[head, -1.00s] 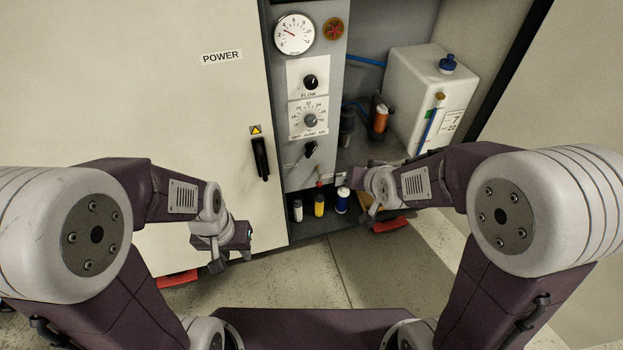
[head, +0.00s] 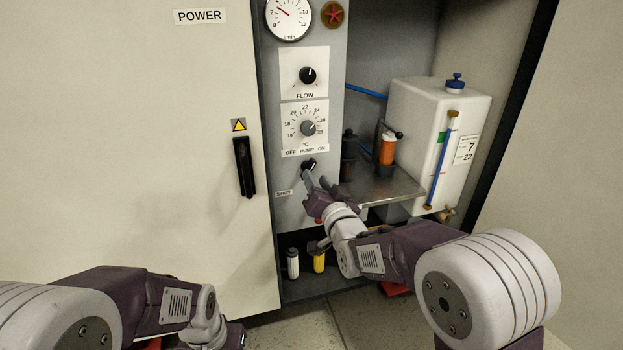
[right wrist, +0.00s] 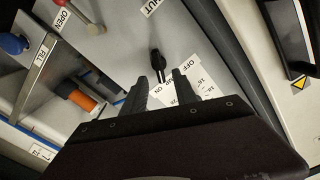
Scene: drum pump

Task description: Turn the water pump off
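The pump knob (head: 309,164) is small and black, on the grey panel under the label strip "OFF PUMP ON". In the right wrist view the knob (right wrist: 157,61) is a narrow black handle, its lower end towards the ON lettering. My right gripper (head: 316,180) is just below the knob and covers part of it. In the right wrist view the right gripper (right wrist: 160,78) is open, with the knob just beyond and between its fingertips; I cannot tell if they touch. My left gripper (head: 236,334) is at the bottom edge, partly cut off.
Above are the temperature dial (head: 308,128), the flow knob (head: 307,75) and a gauge (head: 289,14). A white tank (head: 415,125) and an orange-bodied filter (head: 387,150) stand to the right. The door handle (head: 244,167) is left. Small bottles (head: 293,262) stand below.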

